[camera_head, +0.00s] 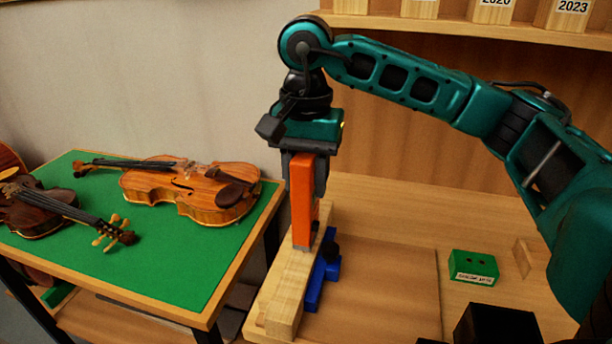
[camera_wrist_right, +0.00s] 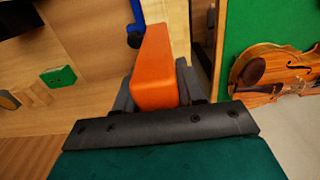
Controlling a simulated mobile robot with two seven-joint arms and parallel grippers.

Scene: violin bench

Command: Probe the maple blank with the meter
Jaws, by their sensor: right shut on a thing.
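My right gripper (camera_head: 305,168) is shut on the orange meter (camera_head: 302,205) and holds it upright, with its lower end down. The meter also shows between the fingers in the right wrist view (camera_wrist_right: 155,70). The meter's lower end is at the top of the pale maple blank (camera_head: 287,285), near its far part; it looks to be touching, but I cannot be sure. The blank lies lengthwise on the bench, with a blue clamp-like piece (camera_head: 318,280) along its right side. My left gripper is not in view.
A green block with two holes and a label (camera_head: 473,268) stands on the bench to the right, with a small wooden piece (camera_head: 523,258) beside it. Violins (camera_head: 190,188) lie on a green-topped table (camera_head: 150,265) at left. A shelf with dated wood blocks (camera_head: 490,12) is above.

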